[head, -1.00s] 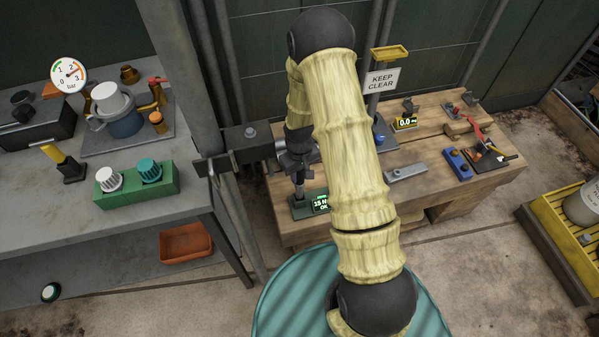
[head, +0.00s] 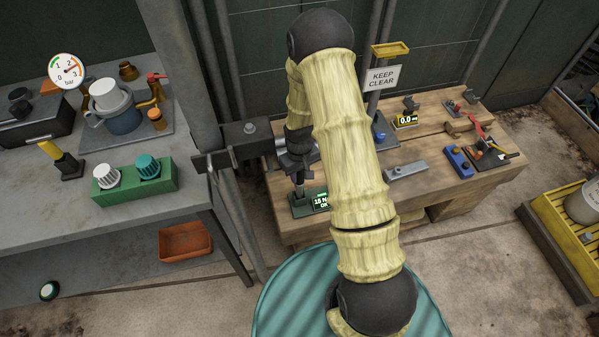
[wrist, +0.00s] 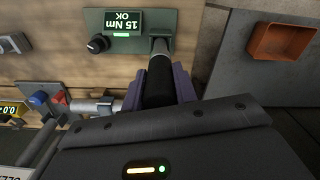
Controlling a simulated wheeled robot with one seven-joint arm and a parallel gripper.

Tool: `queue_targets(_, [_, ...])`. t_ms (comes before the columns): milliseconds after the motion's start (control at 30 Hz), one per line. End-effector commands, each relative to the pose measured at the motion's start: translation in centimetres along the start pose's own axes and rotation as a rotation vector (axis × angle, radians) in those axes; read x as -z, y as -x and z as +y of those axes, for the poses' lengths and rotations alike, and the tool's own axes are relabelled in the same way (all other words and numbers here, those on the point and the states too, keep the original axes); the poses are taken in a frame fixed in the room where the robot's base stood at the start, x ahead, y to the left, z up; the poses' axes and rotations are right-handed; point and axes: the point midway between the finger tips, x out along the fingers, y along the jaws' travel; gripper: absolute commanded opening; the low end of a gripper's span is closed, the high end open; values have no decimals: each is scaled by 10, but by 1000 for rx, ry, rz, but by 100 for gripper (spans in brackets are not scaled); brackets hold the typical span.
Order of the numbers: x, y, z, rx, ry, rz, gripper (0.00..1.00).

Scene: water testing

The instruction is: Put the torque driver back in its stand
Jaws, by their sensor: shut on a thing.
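My gripper (head: 298,165) is above the left end of the wooden bench, partly behind my arm. In the wrist view, its purple-grey fingers (wrist: 160,82) are shut on the black handle of the torque driver (wrist: 158,88). The driver's grey metal end reaches the green stand (wrist: 148,20), whose lit display (wrist: 124,22) reads 15 Nm OK. In the head view the driver (head: 299,189) points down at the same green stand (head: 300,207). I cannot tell how deep its tip sits.
A grey block (head: 405,171), a blue tool (head: 459,162) and a 0.0 display (head: 406,121) share the wooden bench (head: 435,190). A grey post (head: 240,180) and a metal table (head: 60,225) stand left. In the wrist view, an orange bin (wrist: 284,52) is at right.

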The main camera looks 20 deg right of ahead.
Motion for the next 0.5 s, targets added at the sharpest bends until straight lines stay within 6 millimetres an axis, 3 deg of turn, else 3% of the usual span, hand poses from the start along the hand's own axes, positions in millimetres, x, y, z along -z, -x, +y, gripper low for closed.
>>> queue_targets(500, [0,-17,0,0,0,1,0])
